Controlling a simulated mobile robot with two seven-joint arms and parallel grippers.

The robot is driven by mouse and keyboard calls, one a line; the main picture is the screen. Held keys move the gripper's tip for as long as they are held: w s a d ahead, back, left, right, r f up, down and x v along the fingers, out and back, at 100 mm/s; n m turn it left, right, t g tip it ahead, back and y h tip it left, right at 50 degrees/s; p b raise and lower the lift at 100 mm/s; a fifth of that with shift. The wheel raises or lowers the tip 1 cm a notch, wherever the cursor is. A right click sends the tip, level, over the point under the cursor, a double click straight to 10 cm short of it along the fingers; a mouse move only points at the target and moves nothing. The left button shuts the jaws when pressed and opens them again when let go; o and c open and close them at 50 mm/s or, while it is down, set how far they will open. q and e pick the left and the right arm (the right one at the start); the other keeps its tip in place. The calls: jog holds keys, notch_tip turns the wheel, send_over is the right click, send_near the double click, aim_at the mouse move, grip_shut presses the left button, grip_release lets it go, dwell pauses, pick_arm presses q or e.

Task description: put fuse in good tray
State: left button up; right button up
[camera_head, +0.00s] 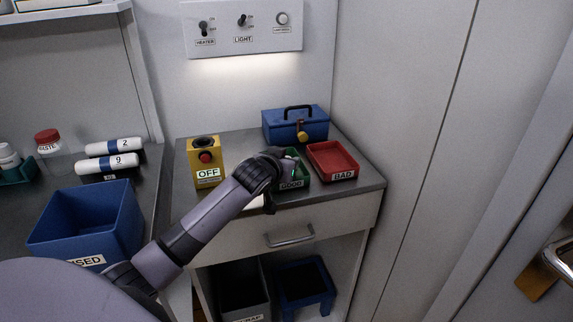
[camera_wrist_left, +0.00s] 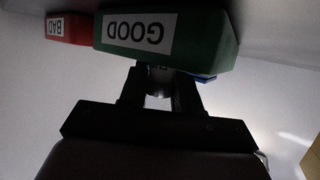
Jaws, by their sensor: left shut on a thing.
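The green tray labelled GOOD (camera_head: 292,184) stands on the counter, left of the red BAD tray (camera_head: 332,162). My left gripper (camera_head: 287,158) reaches over the GOOD tray in the head view and hides much of it. In the left wrist view the GOOD tray (camera_wrist_left: 215,38) appears upside down, just beyond the fingertips. The left gripper (camera_wrist_left: 160,88) is shut on the fuse, of which only a small pale part (camera_wrist_left: 157,90) shows between the dark fingers. Whether the fuse touches the tray cannot be told. My right gripper is not in view.
A yellow box with a red button and an OFF sign (camera_head: 206,172) stands left of my arm. A blue toolbox (camera_head: 294,126) stands behind the trays. A blue USED bin (camera_head: 85,225) is at the left. Wall switches (camera_head: 243,28) are above.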

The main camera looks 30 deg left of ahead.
pick_arm(q)
jog(key=shift+f, duration=0.15)
jog(key=o, duration=1.1)
jog(key=shift+c, duration=0.2)
